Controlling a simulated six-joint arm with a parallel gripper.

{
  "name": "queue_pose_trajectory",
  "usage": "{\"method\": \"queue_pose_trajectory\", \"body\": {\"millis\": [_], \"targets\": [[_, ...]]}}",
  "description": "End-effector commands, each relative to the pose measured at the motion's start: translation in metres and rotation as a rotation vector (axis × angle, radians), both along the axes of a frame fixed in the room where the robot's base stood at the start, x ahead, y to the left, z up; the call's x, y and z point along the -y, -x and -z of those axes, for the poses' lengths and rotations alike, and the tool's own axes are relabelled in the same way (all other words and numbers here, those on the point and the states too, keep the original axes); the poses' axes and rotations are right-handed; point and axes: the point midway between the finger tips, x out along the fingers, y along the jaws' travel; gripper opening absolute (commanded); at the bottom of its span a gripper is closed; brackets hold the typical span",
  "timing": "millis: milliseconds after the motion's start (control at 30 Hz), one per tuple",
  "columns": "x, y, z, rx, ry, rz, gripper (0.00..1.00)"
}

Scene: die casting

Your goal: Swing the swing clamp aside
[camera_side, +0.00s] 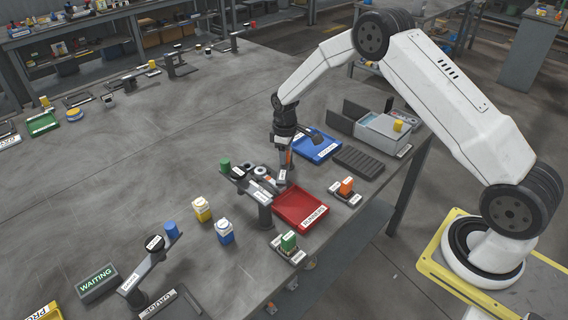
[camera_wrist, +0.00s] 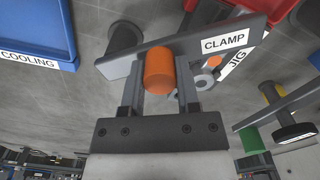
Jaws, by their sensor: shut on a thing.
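The swing clamp (camera_wrist: 198,46) is a flat grey bar labelled CLAMP with an upright orange handle (camera_wrist: 159,70). In the wrist view it crosses the top of the picture, with a dark round post (camera_wrist: 124,37) by its left end. My gripper (camera_wrist: 158,80) is shut on the orange handle, one finger on each side of it. The jig (camera_wrist: 236,64), with its JIG label, is partly hidden behind the clamp. In the side view my gripper (camera_side: 285,158) is low over the table beside the jig, and the clamp is small and mostly covered there.
A red tray (camera_side: 283,221) lies just in front of the jig, and a blue COOLING tray (camera_side: 316,157) lies behind my gripper. The table's left middle is clear.

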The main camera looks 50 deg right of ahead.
Motion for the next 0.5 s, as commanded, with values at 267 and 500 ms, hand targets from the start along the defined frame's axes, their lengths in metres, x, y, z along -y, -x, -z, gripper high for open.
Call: {"method": "queue_pose_trajectory", "body": {"millis": [267, 500], "targets": [[0.009, 0.010, 0.000, -0.001, 0.000, -0.262, 0.00], [0.019, 0.017, 0.000, -0.003, -0.001, -0.490, 0.00]]}}
